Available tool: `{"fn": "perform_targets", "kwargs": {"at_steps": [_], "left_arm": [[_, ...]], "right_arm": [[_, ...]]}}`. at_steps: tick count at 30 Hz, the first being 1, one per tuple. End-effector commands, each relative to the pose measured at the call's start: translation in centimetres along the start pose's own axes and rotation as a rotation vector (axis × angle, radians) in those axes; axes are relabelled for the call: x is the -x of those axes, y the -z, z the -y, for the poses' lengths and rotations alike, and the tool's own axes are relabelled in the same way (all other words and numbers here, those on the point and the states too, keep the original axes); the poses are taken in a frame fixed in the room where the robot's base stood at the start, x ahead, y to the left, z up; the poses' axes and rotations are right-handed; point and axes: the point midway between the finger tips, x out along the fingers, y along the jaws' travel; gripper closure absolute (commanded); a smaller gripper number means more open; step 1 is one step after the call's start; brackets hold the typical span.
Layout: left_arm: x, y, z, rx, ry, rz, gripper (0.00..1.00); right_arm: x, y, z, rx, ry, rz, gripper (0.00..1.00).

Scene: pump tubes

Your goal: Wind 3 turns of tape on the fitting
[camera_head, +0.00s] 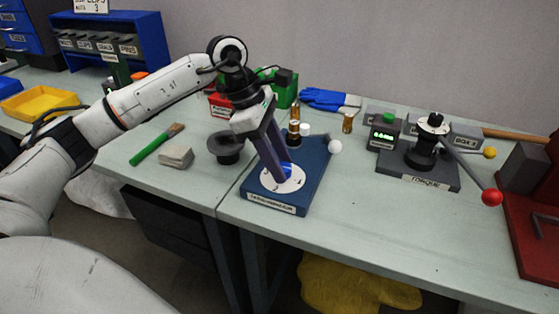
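My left gripper (281,178) reaches down over the blue fixture base (272,202), which has a label on its front edge. Its fingertips are at a white disc (297,184) with a bright blue part at its middle. I cannot tell whether the fingers grip that part or only stand in front of it. Behind the fingers, a brass fitting (294,114) stands upright in a dark collar on the base. My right gripper is not in view.
Another brass piece (347,122) and blue gloves (325,98) are behind. A torque stand (418,165) with a red-knobbed lever is to the right.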

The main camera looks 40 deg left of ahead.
Motion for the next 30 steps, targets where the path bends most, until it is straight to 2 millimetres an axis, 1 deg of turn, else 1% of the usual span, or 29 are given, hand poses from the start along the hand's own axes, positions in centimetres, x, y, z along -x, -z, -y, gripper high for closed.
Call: {"fn": "perform_targets", "kwargs": {"at_steps": [5,12,19,25,30], "left_arm": [[-0.04,0.03,0.08,0.077,-0.032,0.000,0.61],[-0.08,-0.03,0.29,0.289,-0.121,-0.001,0.61],[-0.09,-0.11,0.35,0.396,-0.165,0.000,0.61],[-0.16,-0.23,0.49,0.579,-0.241,0.000,0.61],[-0.08,-0.24,0.48,0.644,-0.267,0.001,0.61]], "right_arm": [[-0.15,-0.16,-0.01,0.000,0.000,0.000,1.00],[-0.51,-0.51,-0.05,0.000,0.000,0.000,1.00],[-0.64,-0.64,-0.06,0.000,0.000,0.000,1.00],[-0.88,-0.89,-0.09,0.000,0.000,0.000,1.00],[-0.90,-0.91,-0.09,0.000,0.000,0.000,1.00]]}}
